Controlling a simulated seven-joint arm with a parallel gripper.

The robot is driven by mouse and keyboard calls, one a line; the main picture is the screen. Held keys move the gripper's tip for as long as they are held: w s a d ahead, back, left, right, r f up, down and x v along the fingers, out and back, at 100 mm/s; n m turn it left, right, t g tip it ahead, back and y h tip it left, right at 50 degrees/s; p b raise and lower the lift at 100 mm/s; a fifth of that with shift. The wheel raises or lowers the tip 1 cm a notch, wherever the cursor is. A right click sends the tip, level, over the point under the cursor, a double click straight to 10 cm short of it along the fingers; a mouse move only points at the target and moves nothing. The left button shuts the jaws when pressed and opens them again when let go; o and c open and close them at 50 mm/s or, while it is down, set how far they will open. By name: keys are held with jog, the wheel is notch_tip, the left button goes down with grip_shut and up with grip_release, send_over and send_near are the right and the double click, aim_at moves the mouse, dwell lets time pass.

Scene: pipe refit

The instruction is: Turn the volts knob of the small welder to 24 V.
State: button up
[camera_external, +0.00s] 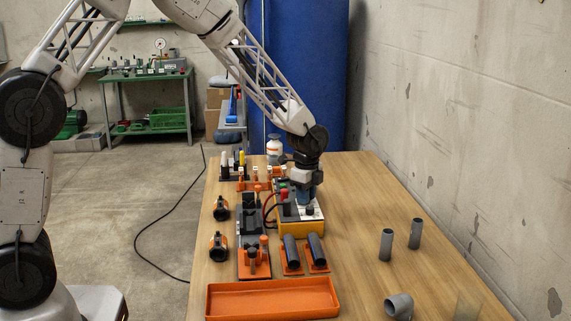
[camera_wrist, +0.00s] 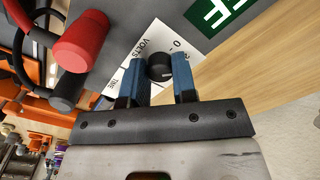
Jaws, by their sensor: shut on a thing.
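The fingers and gripper body hide part of the scale. I cannot read which voltage the knob points at.
A red handle (camera_wrist: 84,41) stands beside the panel. Two black cylinders on orange plates (camera_external: 291,254) lie in front of the welder, with an orange tray (camera_external: 272,299) nearer. Grey pipes (camera_external: 386,244) stand to the right. The wood between is clear.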

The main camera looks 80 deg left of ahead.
jog(key=shift+m, duration=0.4)
jog(key=o, duration=0.9)
jog(key=shift+r, duration=0.2)
jog(key=shift+r, duration=3.75)
